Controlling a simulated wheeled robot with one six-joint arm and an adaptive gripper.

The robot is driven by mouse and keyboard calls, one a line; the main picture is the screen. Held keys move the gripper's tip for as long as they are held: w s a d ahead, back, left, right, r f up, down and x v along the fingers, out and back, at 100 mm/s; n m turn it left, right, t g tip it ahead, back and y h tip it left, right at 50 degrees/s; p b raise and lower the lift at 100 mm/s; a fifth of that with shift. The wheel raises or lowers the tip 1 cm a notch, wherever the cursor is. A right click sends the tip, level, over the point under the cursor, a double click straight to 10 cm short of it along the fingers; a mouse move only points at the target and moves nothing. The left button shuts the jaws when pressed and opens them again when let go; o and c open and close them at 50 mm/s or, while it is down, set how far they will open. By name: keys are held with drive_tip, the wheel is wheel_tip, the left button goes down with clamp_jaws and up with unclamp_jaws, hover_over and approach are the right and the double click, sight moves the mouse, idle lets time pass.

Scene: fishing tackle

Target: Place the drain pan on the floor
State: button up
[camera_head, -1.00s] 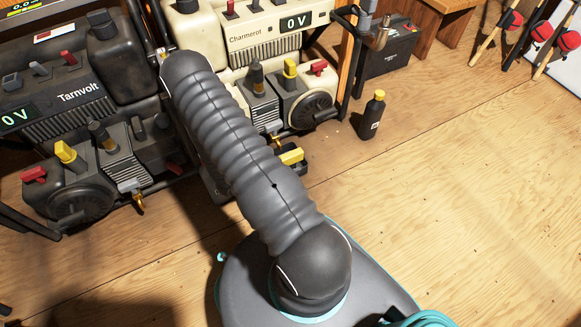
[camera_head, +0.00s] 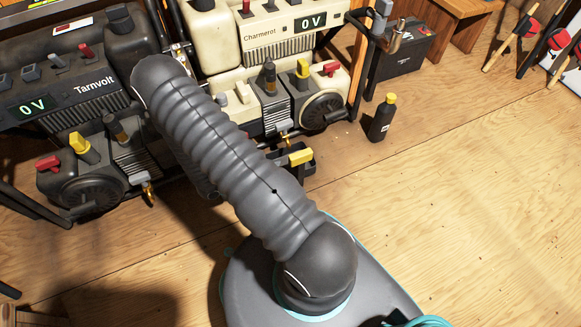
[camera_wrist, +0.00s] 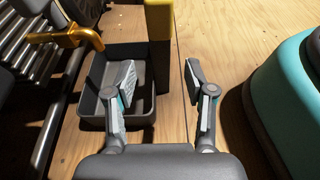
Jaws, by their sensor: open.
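The drain pan is a dark, shallow rectangular tray (camera_wrist: 88,104) at left centre in the wrist view, close to the floor. In the head view a small part of it (camera_head: 304,172) shows below the cream generator, partly hidden by my arm. A yellow upright block (camera_wrist: 158,45) rises at the pan's right side and also shows in the head view (camera_head: 301,157). My gripper (camera_wrist: 160,82) is open. Its left finger is over the pan and its right finger is to the right of the block. I cannot tell whether either finger touches anything. The gripper is hidden in the head view.
The cream Charmerot generator (camera_head: 272,45) and black Tarnvolt generator (camera_head: 72,98) stand at the back and left. A yellow-capped black bottle (camera_head: 381,122) stands on the floor. An amber bent lever (camera_wrist: 75,38) is near the pan's left side. The wooden floor (camera_head: 470,170) is open at right.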

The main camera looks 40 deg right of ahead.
drive_tip(key=v, duration=0.3)
drive_tip(key=shift+a, duration=0.2)
